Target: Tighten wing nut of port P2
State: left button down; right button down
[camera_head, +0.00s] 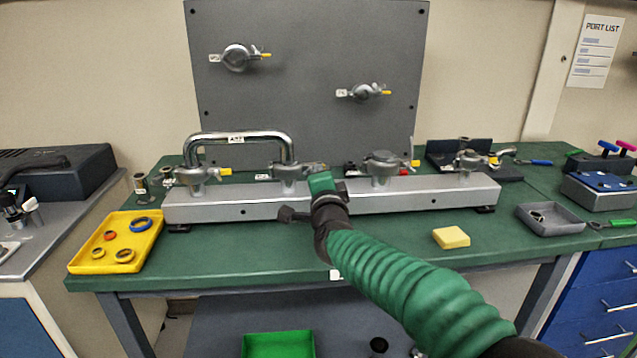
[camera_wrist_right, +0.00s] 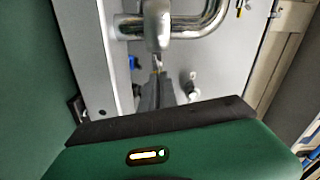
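The grey manifold bar (camera_head: 345,203) on the green bench carries several clamped ports in a row. The second clamp from the left (camera_head: 287,172), taken as port P2, sits under the right end of a chrome U-shaped pipe (camera_head: 240,137). My right gripper (camera_head: 318,171) reaches this clamp from the front right, and its hand hides the wing nut in the head view. In the right wrist view, my gripper's dark fingers (camera_wrist_right: 157,82) are close together, tips at the small wing nut (camera_wrist_right: 157,63) below the clamp (camera_wrist_right: 157,25). I cannot tell whether they grip it. My left gripper is out of view.
A yellow tray (camera_head: 88,262) with rings stands at the left front. A yellow sponge (camera_head: 451,237) and a grey tray (camera_head: 570,228) lie to the right. Neighbouring clamps (camera_head: 383,163) flank the port. A grey panel (camera_head: 310,60) rises behind.

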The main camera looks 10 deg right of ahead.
jog(key=shift+a+f+m+b, duration=0.1)
jog(key=shift+f+m+b, duration=0.3)
jog(key=shift+m+b, duration=0.85)
jog(key=shift+a+f+m+b, duration=0.1)
jog(key=shift+f+m+b, duration=0.45)
jog(key=shift+m, duration=1.25)
jog(key=shift+a+f+m+b, duration=0.1)
jog(key=shift+f+m+b, duration=0.15)
jog(key=shift+m+b, duration=1.1)
jog(key=shift+m, duration=0.4)
jog(key=c, duration=1.9)
grip_release()
jog(key=shift+r, duration=0.1)
jog(key=shift+d+r, duration=0.1)
jog(key=shift+r, duration=0.1)
jog(key=shift+s, duration=0.1)
